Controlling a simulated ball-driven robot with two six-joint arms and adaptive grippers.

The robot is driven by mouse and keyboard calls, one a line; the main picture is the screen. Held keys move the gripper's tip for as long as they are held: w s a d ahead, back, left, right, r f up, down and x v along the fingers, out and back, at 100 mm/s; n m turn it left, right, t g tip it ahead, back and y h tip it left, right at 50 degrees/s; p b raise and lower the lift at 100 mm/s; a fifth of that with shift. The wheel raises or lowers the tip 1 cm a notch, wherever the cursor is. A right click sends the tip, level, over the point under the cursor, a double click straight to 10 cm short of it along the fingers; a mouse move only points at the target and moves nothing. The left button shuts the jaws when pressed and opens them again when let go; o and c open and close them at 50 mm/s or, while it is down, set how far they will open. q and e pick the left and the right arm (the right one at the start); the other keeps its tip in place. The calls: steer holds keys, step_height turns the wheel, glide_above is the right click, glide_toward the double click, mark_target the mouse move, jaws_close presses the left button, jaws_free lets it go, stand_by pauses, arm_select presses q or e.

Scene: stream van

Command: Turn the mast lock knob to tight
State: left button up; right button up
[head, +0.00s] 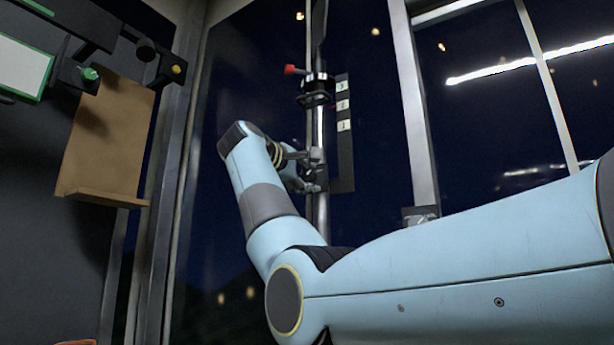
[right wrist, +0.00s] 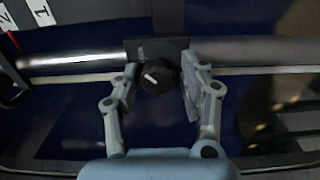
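The mast (head: 318,135) is a vertical metal pole in front of the dark window. In the right wrist view it runs sideways as a bright tube (right wrist: 80,60). The mast lock knob (right wrist: 157,77) is round and black with a white pointer line, set on a dark block (right wrist: 172,44) on the mast. My right gripper (head: 310,172) is at the mast, low on the visible pole. In the right wrist view its two fingers (right wrist: 158,78) stand open on either side of the knob, with small gaps seen. The knob is hidden in the head view. My left gripper is not in view.
A black collar with a red lever (head: 291,69) sits higher on the mast. A dark strip with labels 3, 2, 1 (head: 343,104) stands beside it. A brown board with a ledge (head: 108,140) and dark equipment are at the left. Window posts (head: 412,100) flank the mast.

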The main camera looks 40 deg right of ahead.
steer(key=shift+o, duration=0.9)
steer(key=v, duration=1.2)
